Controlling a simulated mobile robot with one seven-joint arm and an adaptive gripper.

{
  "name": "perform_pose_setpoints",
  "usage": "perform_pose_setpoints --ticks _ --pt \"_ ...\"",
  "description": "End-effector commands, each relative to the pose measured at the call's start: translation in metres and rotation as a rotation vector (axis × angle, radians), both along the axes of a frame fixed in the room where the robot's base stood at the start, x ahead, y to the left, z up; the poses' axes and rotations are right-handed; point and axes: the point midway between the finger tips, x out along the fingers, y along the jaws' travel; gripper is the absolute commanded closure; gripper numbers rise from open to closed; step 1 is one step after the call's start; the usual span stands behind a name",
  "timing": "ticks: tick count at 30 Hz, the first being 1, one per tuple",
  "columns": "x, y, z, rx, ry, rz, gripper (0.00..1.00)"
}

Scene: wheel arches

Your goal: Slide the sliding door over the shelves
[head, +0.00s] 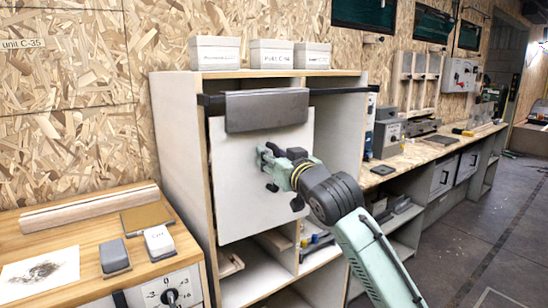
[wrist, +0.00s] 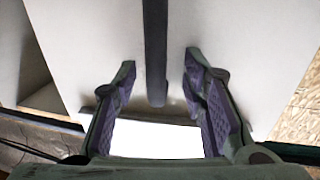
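The sliding door (head: 235,180) is a flat white panel hanging from a black rail (head: 340,91) across the front of the shelf unit (head: 180,150). It covers the upper left part of the unit, and the upper right compartment is uncovered. My gripper (head: 268,168) is in front of the door's face, right of its middle. In the wrist view my gripper (wrist: 160,65) is open, with a dark bar (wrist: 155,45), seemingly the door's handle, between its fingers. Gaps show on both sides of the bar. In the head view my gripper hides the handle.
A grey cover (head: 266,110) sits over the rail above the door. Several white boxes (head: 272,53) stand on top of the unit. A wooden bench (head: 85,240) is at the left, a long workbench (head: 440,145) at the right. The floor (head: 480,220) at the right is clear.

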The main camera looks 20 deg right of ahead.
Motion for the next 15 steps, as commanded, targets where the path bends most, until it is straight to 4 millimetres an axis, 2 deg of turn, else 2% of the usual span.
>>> perform_pose_setpoints --ticks 5,8,15 --pt "-0.002 -0.001 0.001 0.0 -0.001 -0.001 0.61" --pt "-0.01 -0.002 0.001 0.0 -0.003 -0.001 0.61" --pt "-0.058 -0.009 0.001 0.001 -0.003 -0.002 0.61"
